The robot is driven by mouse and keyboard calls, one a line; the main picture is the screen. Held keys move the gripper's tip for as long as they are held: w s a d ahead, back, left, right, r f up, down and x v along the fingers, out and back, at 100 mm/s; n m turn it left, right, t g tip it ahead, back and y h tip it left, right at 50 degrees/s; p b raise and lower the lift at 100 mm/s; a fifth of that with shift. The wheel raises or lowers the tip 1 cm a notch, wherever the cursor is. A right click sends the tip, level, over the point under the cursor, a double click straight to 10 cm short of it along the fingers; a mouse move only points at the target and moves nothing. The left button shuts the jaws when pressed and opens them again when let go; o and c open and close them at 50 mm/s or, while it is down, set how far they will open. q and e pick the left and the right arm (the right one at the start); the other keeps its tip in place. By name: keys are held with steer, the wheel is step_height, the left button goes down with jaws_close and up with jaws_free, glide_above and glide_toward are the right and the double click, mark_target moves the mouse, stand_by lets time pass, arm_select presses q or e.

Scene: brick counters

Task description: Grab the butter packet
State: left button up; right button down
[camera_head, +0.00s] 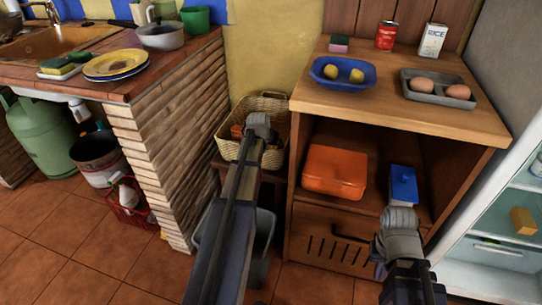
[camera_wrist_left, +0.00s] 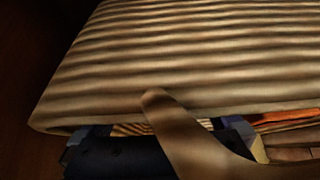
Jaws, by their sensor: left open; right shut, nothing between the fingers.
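A small yellow block, which looks like the butter packet (camera_head: 522,221), sits on a shelf inside the open fridge at the right edge of the head view. My right gripper (camera_head: 381,270) is low in front of the wooden cabinet, left of the fridge and apart from the block. It is mostly hidden behind my own wrist and is shut and empty. My left arm reaches to the wicker basket (camera_head: 226,149), and its gripper is hidden in the head view. In the left wrist view the left gripper (camera_wrist_left: 150,135) is open, close to a ribbed brown surface.
The fridge (camera_head: 470,255) stands against the cabinet's right side. The cabinet (camera_head: 410,110) carries a blue bowl (camera_head: 318,72) and an egg tray (camera_head: 409,86). An orange container (camera_head: 335,172) and a blue box (camera_head: 403,184) are on its open shelf.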

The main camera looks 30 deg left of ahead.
arm_select(q)
steer(key=shift+c, duration=0.2)
jaws_close()
stand_by(0.6)
step_height(320, 180, up, 10)
steer(key=p, duration=1)
steer(key=shift+r, duration=0.1)
